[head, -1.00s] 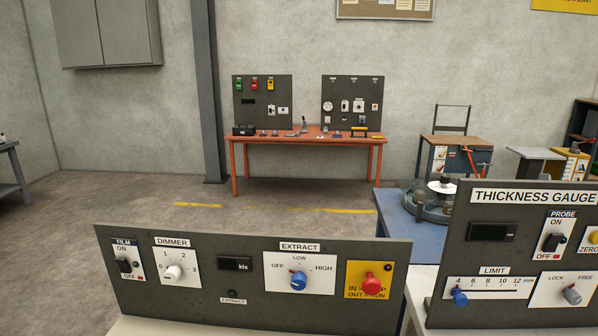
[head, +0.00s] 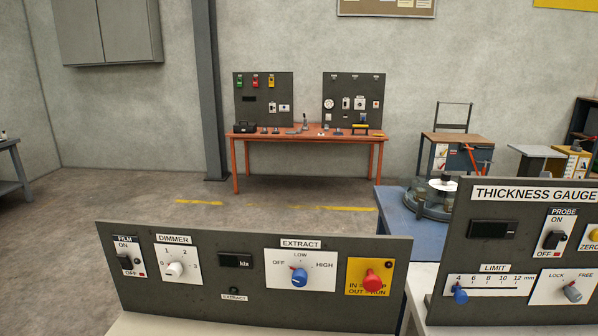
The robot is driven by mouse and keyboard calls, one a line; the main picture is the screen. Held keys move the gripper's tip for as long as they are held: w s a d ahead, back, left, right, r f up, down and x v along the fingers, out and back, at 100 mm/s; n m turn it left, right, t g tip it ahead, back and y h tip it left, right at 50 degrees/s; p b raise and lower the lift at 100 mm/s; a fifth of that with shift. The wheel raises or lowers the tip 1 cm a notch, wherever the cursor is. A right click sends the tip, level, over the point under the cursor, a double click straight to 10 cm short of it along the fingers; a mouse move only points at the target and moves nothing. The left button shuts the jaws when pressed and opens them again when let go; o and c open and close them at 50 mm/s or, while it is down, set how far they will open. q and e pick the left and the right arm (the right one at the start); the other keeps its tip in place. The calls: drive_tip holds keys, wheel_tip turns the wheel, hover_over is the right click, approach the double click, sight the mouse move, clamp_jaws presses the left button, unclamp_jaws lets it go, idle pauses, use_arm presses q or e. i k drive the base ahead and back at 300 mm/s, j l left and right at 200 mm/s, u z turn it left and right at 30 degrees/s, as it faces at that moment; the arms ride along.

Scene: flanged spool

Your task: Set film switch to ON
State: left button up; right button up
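The film switch (head: 125,262) is a black switch on a small white plate at the left end of the dark grey front panel (head: 210,299). The plate reads FILM at the top, ON above the switch and OFF below it, with a small red mark beside OFF. The switch is too small here to tell which way it is set. Neither of my grippers is in view, and nothing covers the switch.
Right of it on the panel are the DIMMER knob (head: 175,269), a small display (head: 236,261), the blue EXTRACT knob (head: 299,277) and a red button (head: 373,281). A THICKNESS GAUGE panel (head: 500,256) stands at right. An orange bench (head: 310,140) stands behind.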

sight(126, 263)
drive_tip(key=k+j+z, duration=0.1)
drive_tip(key=j, duration=0.3)
drive_tip(key=k+j+z, duration=0.1)
drive_tip(key=j, duration=0.3)
drive_tip(key=k+j+z, duration=0.15)
drive_tip(key=j, duration=0.25)
drive_tip(key=k+j+z, duration=0.1)
drive_tip(key=j, duration=0.3)
drive_tip(key=k+j+z, duration=0.1)
drive_tip(key=j, duration=0.3)
drive_tip(key=k+j+z, duration=0.1)
drive_tip(key=j, duration=0.25)
drive_tip(key=k, duration=0.1)
